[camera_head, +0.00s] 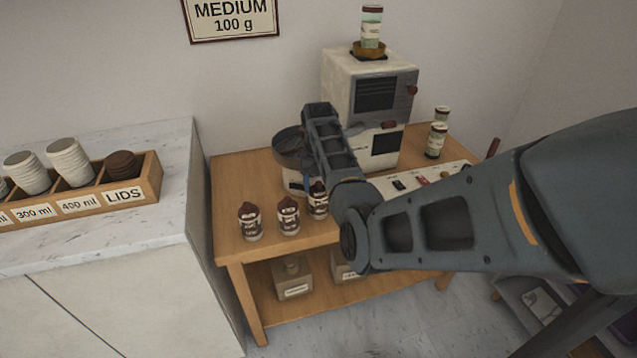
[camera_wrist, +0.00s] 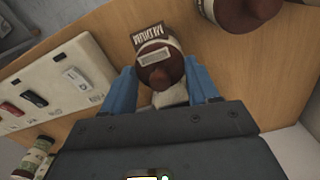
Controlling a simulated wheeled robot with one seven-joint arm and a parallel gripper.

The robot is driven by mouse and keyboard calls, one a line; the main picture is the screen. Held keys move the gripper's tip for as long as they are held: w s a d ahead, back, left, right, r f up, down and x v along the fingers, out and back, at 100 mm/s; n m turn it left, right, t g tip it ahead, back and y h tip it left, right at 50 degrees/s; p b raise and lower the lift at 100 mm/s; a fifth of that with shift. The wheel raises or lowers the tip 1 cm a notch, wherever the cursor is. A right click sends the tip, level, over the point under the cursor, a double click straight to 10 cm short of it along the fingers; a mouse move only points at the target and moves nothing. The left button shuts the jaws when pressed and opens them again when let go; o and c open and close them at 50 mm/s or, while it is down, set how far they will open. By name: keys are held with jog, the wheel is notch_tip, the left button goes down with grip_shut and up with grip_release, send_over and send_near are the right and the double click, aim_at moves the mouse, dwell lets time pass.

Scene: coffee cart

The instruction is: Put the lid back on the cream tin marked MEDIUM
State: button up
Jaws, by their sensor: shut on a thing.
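Three cream tins with brown tops stand in a row on the wooden cart: a left tin (camera_head: 250,222), a middle tin (camera_head: 288,216) and a right tin (camera_head: 318,202). My gripper (camera_wrist: 160,68) is at the right tin, its blue fingers on either side of a brown knobbed lid (camera_wrist: 158,76), shut on it. The tin marked MEDIUM (camera_wrist: 149,34) is directly beneath or just beyond this lid in the wrist view. I cannot tell whether the lid is fully seated. My arm partly hides the right tin in the head view.
A white machine (camera_head: 352,85) and a dark round pan (camera_head: 288,146) stand behind the tins. A pale panel with switches (camera_wrist: 52,88) lies beside the gripper. Two other brown-topped tins (camera_wrist: 250,10) are close by. A wooden LIDS tray (camera_head: 150,188) sits on the left counter.

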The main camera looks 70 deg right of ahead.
dwell(0.4)
jog(key=o, duration=1.1)
jog(key=shift+o, duration=0.4)
jog(key=shift+o, duration=0.7)
jog(key=shift+r+p, duration=0.55)
jog(key=shift+r, duration=2.95)
jog(key=shift+c, duration=0.5)
